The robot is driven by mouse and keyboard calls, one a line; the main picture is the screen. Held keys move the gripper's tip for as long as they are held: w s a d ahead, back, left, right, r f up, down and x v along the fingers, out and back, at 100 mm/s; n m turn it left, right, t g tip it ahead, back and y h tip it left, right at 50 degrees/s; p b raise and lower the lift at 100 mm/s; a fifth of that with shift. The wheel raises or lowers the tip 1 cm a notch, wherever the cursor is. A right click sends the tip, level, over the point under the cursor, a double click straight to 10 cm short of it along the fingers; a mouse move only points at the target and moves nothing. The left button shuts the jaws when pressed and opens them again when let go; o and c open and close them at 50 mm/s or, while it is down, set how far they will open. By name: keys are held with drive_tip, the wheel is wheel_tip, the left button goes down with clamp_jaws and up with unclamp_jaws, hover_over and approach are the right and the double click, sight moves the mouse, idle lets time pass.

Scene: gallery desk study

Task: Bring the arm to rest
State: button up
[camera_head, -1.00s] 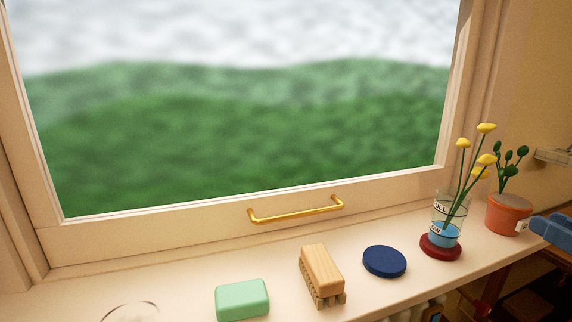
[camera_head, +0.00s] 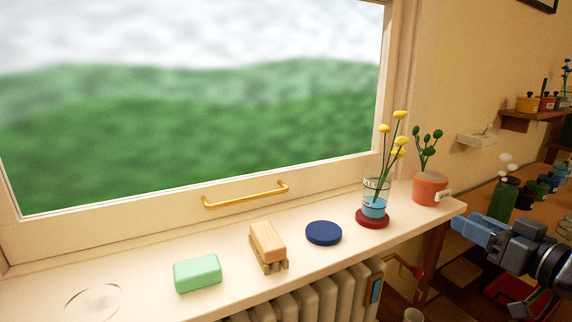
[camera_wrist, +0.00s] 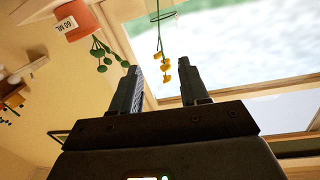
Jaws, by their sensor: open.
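My gripper (camera_head: 472,228) is at the right of the head view, just off the right end of the windowsill (camera_head: 130,275). In the wrist view my gripper (camera_wrist: 165,88) has its two fingers apart with nothing held between them. Beyond the fingertips in that view are the yellow flowers (camera_wrist: 166,68) and the potted plant, whose orange pot (camera_wrist: 76,20) carries a label. In the head view the orange pot (camera_head: 430,187) stands on the sill's right end, a little left of my gripper and apart from it.
On the sill stand a glass vase (camera_head: 375,200) on a red coaster (camera_head: 373,219), a blue disc (camera_head: 323,233), a wooden brush (camera_head: 267,243) and a green block (camera_head: 197,273). A radiator (camera_head: 310,300) is below. Dark bottles (camera_head: 503,197) stand at the right. A shelf (camera_head: 530,118) is on the wall.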

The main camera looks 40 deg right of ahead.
drive_tip(key=w+a+f+m+g, duration=0.2)
drive_tip(key=a+f+g, duration=0.1)
drive_tip(key=a+f, duration=1.25)
drive_tip(key=s+a+r+n+y, duration=0.1)
drive_tip(key=s+a+n+y, duration=0.2)
drive_tip(key=s+a, duration=0.4)
drive_tip(key=s+a+r+n+t+y, duration=0.1)
drive_tip(key=s+a+r+n+y, duration=0.1)
drive_tip(key=s+a, duration=0.6)
drive_tip(key=a+n+y, duration=0.1)
drive_tip(key=a+n, duration=0.1)
drive_tip(key=a, duration=0.2)
drive_tip(key=shift+a, duration=0.25)
